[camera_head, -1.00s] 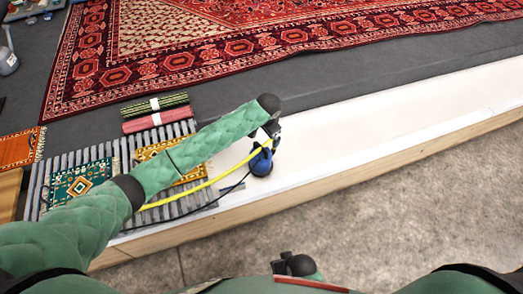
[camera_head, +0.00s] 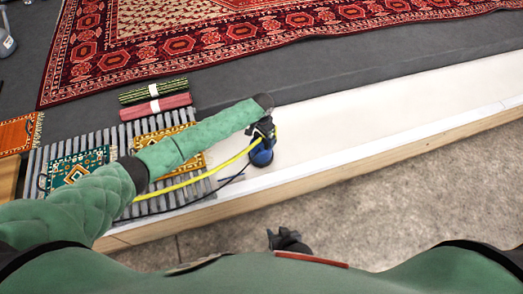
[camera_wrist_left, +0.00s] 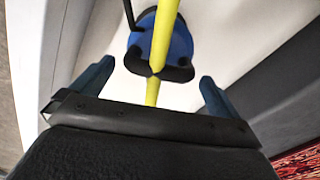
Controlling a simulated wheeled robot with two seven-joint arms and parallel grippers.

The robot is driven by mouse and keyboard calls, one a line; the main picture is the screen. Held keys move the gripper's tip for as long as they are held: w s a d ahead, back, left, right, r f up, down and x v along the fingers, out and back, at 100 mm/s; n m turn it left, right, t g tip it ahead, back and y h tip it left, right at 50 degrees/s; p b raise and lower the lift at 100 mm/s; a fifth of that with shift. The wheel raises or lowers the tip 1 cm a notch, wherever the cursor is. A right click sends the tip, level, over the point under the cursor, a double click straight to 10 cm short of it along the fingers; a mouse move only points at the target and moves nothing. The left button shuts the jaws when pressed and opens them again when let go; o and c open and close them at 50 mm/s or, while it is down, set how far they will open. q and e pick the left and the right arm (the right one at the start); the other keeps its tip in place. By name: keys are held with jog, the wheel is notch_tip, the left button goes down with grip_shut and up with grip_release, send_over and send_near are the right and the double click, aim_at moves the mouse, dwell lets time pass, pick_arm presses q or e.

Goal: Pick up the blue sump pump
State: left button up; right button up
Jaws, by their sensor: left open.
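The blue sump pump (camera_head: 261,155) stands on the white ledge, with a yellow hose and a dark cable running off to the left. My left gripper (camera_head: 262,131) is at the top of the pump in the head view and partly covers it. In the left wrist view my left gripper (camera_wrist_left: 157,82) is open. The yellow hose (camera_wrist_left: 158,60) passes between its fingers, and the blue pump body (camera_wrist_left: 180,42) lies beyond the fingertips. My right gripper (camera_head: 287,240) is low in the head view, away from the pump; its jaws are too small to read.
A striped mat (camera_head: 190,197) with small patterned rugs lies left of the pump. Two rolled rugs (camera_head: 156,106) lie behind it. A large red rug (camera_head: 180,55) covers the far grey floor. The white ledge (camera_head: 400,110) is clear to the right and ends at a wooden edge.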

pick_arm(q)
notch_tip(320, 180, down, 5)
jog(key=shift+s+r+b, duration=0.1)
jog(key=shift+s+b, duration=0.05)
jog(key=shift+b, duration=0.15)
jog(key=c, duration=1.6)
jog(key=shift+r, duration=0.1)
jog(key=shift+c, duration=0.7)
